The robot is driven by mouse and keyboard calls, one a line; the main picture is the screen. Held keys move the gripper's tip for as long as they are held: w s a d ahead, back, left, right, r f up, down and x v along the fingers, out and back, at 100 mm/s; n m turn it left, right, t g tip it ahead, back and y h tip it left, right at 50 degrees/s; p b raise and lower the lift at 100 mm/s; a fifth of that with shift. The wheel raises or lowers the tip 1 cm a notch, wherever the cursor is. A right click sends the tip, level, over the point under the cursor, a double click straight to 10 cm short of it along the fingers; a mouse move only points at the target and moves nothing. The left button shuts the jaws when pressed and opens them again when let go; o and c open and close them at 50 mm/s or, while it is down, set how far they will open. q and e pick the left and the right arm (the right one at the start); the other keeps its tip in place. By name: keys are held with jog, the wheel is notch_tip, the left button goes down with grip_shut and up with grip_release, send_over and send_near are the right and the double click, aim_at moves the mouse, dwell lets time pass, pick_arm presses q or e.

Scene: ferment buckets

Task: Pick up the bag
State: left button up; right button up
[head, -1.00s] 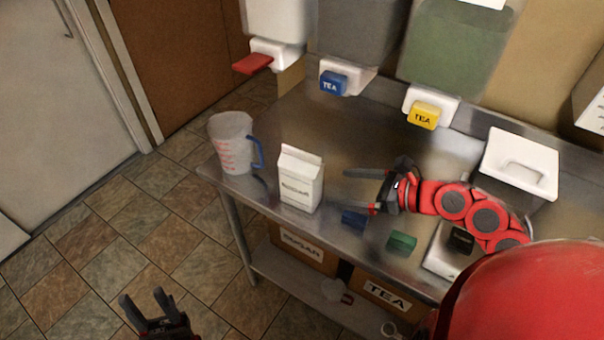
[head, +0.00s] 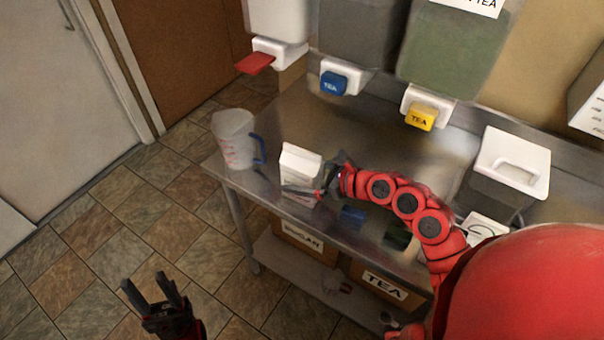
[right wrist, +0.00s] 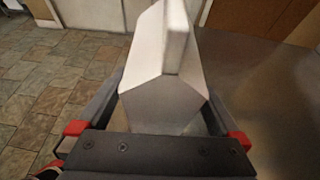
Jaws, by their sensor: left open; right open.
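The bag (head: 299,168) is a white carton-like sugar bag with a folded top, standing upright on the steel table. My right gripper (head: 312,182) is open at the bag, with one finger across its front low down. In the right wrist view the bag (right wrist: 163,85) stands between the two open fingers; whether they touch it I cannot tell. My left gripper (head: 152,290) is open and empty over the tiled floor, away from the table.
A clear measuring jug (head: 234,139) with a blue handle stands left of the bag, near the table's left end. Dispensers with a red, a blue (head: 334,83) and a yellow tap (head: 420,119) hang behind. A lidded grey bin (head: 507,180) stands at right. The table middle is clear.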

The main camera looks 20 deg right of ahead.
grip_shut()
dwell(0.5)
